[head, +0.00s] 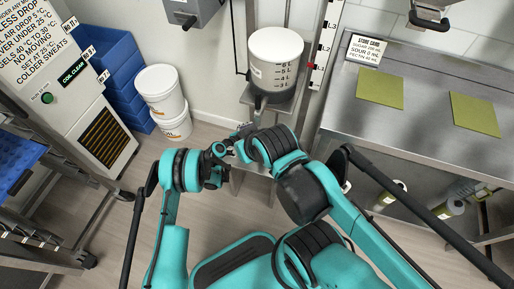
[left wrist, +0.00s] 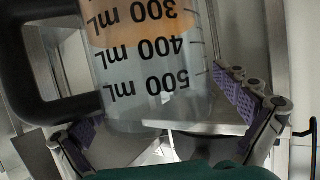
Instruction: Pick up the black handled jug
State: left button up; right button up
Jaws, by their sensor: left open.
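A clear measuring jug (left wrist: 150,80) with a black handle (left wrist: 28,70) fills the upper middle of the left wrist view. Its mL marks appear upside down, and orange content shows at the top of the picture. My left gripper (left wrist: 165,100) is open, with one purple-padded finger to each side of the jug. Whether either finger touches it I cannot tell. In the head view my teal arm links cover the middle, and I cannot make out the jug there. I cannot make out my right gripper in either view.
A white hopper (head: 275,62) with litre marks stands behind my arms. A steel table (head: 420,115) with green mats (head: 380,88) is at the right. White buckets (head: 160,88), blue crates (head: 116,62) and a labelled cabinet (head: 72,110) are at the left.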

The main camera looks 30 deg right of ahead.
pick_arm(q)
jog(key=shift+r, duration=0.1)
jog(key=c, duration=2)
jog(key=shift+r, duration=0.1)
